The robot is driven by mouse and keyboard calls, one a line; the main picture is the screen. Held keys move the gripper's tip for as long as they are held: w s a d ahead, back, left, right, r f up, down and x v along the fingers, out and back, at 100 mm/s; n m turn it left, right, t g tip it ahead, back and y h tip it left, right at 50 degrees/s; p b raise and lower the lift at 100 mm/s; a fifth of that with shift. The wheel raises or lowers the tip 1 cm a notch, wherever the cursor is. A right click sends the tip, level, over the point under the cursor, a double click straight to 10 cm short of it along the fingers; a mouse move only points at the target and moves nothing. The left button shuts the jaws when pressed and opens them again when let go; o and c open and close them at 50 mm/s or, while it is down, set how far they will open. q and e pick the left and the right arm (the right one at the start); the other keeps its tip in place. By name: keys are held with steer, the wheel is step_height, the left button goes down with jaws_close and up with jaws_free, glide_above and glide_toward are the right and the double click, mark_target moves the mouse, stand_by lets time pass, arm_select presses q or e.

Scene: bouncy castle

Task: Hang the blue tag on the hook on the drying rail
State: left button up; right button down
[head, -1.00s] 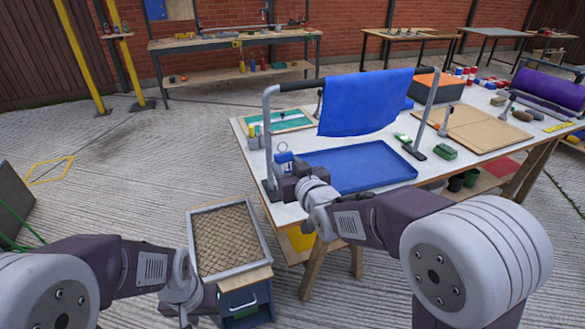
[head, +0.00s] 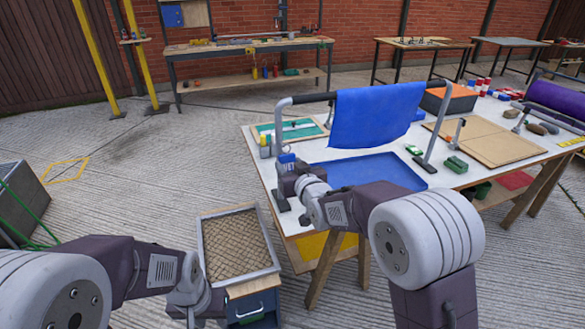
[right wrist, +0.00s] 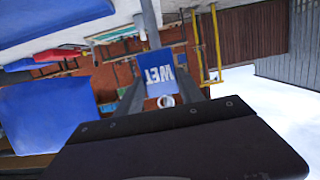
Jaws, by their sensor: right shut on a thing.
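The blue tag (right wrist: 160,72) is marked WET and sits between the dark fingers of my right gripper (right wrist: 163,92), which is shut on it. A pale ring (right wrist: 166,101) shows at the tag's edge. In the head view the tag (head: 286,158) and my right gripper (head: 288,172) are in front of the left upright of the drying rail (head: 279,125), at the table's left end. I cannot make out the hook or whether the tag touches the rail. My left gripper (head: 195,318) is low at the bottom edge, its fingers not clearly visible.
A blue cloth (head: 375,115) hangs over the rail bar above a blue tray (head: 372,168). Small bottles (head: 265,146) stand behind the left upright. A crate with a mesh-like surface (head: 205,262) stands left of the table. Open concrete floor lies further left.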

mark_target(288, 165)
steer(key=shift+r+p+x, duration=0.2)
steer(key=shift+p+x, duration=0.15)
steer(key=shift+x, duration=0.6)
steer(key=shift+w+a+f+b, duration=0.2)
steer(key=shift+w+f+b, duration=0.35)
steer(key=shift+w, duration=0.1)
steer(key=c, duration=0.7)
jaws_free()
steer(key=shift+o, duration=0.2)
